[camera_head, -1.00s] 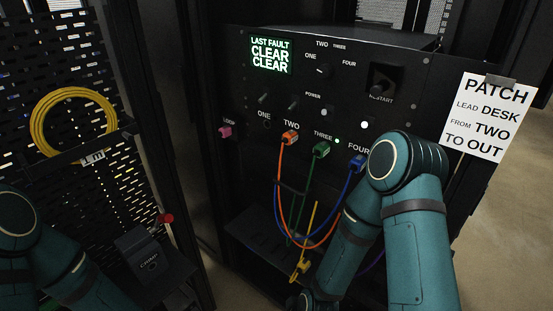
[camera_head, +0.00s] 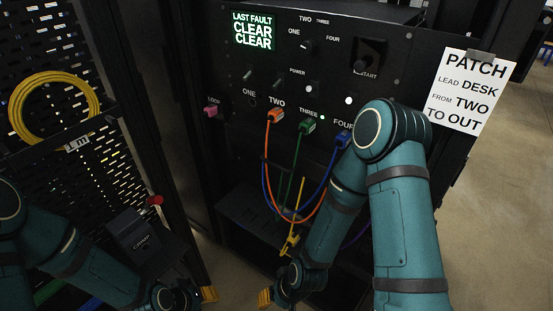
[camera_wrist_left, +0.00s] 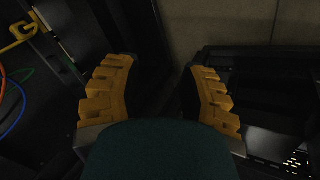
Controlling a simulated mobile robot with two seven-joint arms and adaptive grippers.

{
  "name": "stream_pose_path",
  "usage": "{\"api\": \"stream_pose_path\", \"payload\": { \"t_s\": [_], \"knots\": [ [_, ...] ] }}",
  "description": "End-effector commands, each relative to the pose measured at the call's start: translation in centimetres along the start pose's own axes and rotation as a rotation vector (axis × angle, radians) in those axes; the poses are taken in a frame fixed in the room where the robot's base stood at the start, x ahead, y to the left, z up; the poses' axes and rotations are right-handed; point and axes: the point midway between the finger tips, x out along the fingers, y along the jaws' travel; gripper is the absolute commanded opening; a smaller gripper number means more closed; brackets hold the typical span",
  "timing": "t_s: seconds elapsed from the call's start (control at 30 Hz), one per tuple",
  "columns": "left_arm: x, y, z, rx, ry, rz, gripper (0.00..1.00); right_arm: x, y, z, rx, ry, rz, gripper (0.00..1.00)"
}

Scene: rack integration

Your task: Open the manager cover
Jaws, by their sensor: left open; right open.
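The manager cover cannot be told apart for certain. A dark ledge (camera_head: 240,212) sits low on the rack below the cable ports, with cables hanging in front of it. My right gripper (camera_head: 267,297) is low at the bottom edge of the head view, below the ledge and the yellow plug; only part of its yellow fingers shows. It is open. My left gripper (camera_head: 205,295) is at the bottom, left of the right one, partly cut off. In the left wrist view its yellow fingers (camera_wrist_left: 163,92) are spread wide with nothing between them.
Orange, green and blue cables (camera_head: 303,128) hang from the panel (camera_head: 385,95). A yellow plug (camera_head: 291,243) hangs below them. A crimp box (camera_head: 133,233) and a red knob (camera_head: 155,200) stand at left. A yellow coil (camera_head: 52,108) hangs on the perforated door. Open floor (camera_head: 490,210) lies right.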

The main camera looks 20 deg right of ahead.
Motion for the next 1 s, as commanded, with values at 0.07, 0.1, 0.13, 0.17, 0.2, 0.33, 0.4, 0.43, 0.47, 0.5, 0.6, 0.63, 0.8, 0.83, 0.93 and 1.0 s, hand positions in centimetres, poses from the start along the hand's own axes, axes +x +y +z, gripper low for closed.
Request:
{"api": "stream_pose_path", "payload": {
  "t_s": [0.07,0.1,0.13,0.17,0.2,0.33,0.4,0.43,0.47,0.5,0.6,0.63,0.8,0.83,0.93,1.0],
  "knots": [
    [-0.8,3.1,-3.5,-0.030,0.068,0.093,0.41,-1.6,-0.6,-0.2,0.002,0.002,0.000,0.47],
    [-1.1,4.6,-5.0,-0.049,0.095,0.146,0.41,-2.2,-0.8,-0.3,0.003,0.003,0.000,0.47],
    [-1.4,5.8,-6.2,-0.062,0.113,0.188,0.41,-2.6,-1.0,-0.4,0.003,0.003,0.001,0.47],
    [-1.7,7.0,-7.3,-0.077,0.128,0.230,0.41,-3.0,-1.1,-0.5,0.004,0.004,0.001,0.47],
    [-2.2,8.6,-8.7,-0.096,0.145,0.287,0.41,-3.5,-1.3,-0.5,0.005,0.005,0.001,0.47],
    [-4.3,13.7,-12.6,-0.149,0.158,0.478,0.41,-5.2,-1.9,-0.8,0.008,0.007,0.001,0.47],
    [-5.7,16.3,-14.3,-0.173,0.141,0.577,0.41,-6.0,-2.3,-0.9,0.009,0.008,0.002,0.47],
    [-6.3,17.4,-14.9,-0.181,0.130,0.619,0.41,-6.4,-2.4,-1.0,0.010,0.008,0.002,0.47],
    [-7.0,18.4,-15.5,-0.189,0.114,0.658,0.41,-6.8,-2.5,-1.0,0.011,0.009,0.002,0.47],
    [-7.9,19.7,-16.2,-0.199,0.091,0.706,0.41,-7.3,-2.7,-1.1,0.011,0.009,0.002,0.47],
    [-9.9,22.3,-17.4,-0.214,0.019,0.802,0.41,-8.3,-3.1,-1.3,0.013,0.011,0.002,0.47],
    [-10.4,22.9,-17.6,-0.217,-0.004,0.824,0.41,-8.6,-3.2,-1.3,0.014,0.011,0.003,0.47],
    [-12.4,25.0,-18.4,-0.226,-0.104,0.890,0.41,-9.4,-3.5,-1.4,0.016,0.013,0.003,0.47],
    [-12.5,25.2,-18.4,-0.227,-0.115,0.895,0.41,-9.5,-3.5,-1.5,0.016,0.013,0.003,0.47],
    [-12.7,25.6,-18.4,-0.230,-0.138,0.904,0.41,-9.5,-3.5,-1.5,0.016,0.013,0.003,0.47],
    [-12.4,25.9,-18.4,-0.230,-0.142,0.905,0.41,-9.4,-3.5,-1.4,0.016,0.013,0.003,0.47]
  ]
}}
